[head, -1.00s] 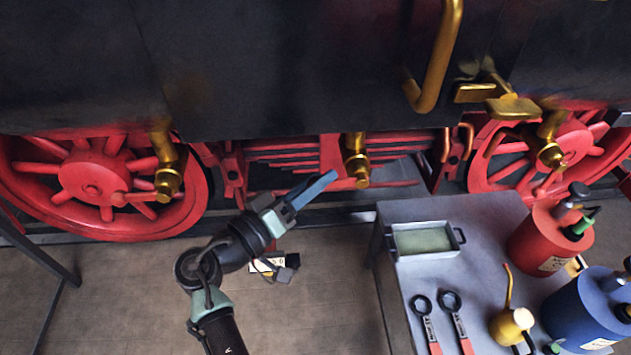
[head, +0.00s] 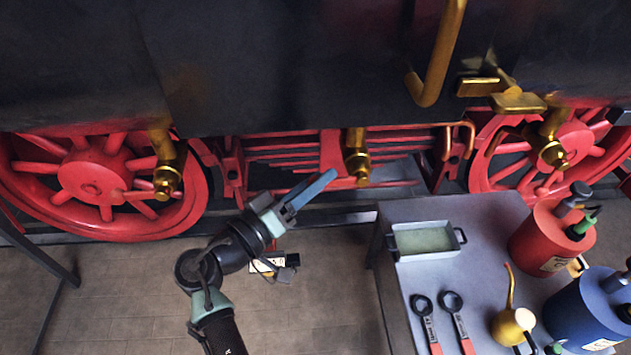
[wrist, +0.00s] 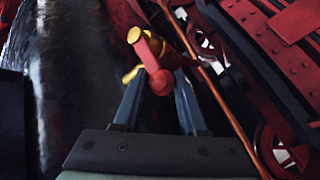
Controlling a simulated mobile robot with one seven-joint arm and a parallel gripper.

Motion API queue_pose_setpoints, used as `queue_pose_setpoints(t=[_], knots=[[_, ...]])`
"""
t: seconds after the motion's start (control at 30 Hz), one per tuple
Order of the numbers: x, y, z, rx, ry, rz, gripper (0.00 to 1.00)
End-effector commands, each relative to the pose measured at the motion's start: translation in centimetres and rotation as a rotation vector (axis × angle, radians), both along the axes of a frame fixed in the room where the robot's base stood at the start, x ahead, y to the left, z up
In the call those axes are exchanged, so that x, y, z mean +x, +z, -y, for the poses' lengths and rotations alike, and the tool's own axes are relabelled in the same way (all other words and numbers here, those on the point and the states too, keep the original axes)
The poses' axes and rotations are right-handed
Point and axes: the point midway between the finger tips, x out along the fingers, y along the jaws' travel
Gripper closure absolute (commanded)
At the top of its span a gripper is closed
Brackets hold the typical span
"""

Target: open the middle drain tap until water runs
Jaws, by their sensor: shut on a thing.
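The middle drain tap (head: 357,163) is brass and hangs below the dark engine side, in front of red bars. My gripper (head: 332,174) reaches up to it from the lower left. In the wrist view the brass tap (wrist: 133,36) shows just beyond my fingers, with its red lever (wrist: 151,60). The end of the lever lies between the fingertips, and my gripper (wrist: 158,85) is shut on it. The lever is hidden by my fingers in the head view. Two similar brass taps hang at the left (head: 167,177) and right (head: 553,153).
Red spoked wheels stand at the left (head: 92,185) and right. A grey table (head: 385,290) at the lower right holds a tray (head: 425,241), red-handled wrenches, a brass oil can (head: 512,325), a red can (head: 552,240) and a blue can (head: 590,310). A brass handrail (head: 437,60) hangs above.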

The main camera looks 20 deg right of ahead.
Motion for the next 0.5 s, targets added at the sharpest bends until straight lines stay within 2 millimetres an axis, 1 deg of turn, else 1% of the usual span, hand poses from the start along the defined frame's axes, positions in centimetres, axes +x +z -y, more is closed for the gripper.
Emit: queue_pose_setpoints(t=[0.03, 0.27, 0.5], knots=[[-0.3, -1.6, 0.2, -0.001, -0.007, -0.017, 1.0], [-0.4, -3.2, 0.3, -0.12, -0.009, -0.051, 1.0], [-0.5, -4.9, 0.8, -0.302, -0.009, -0.103, 1.0]])
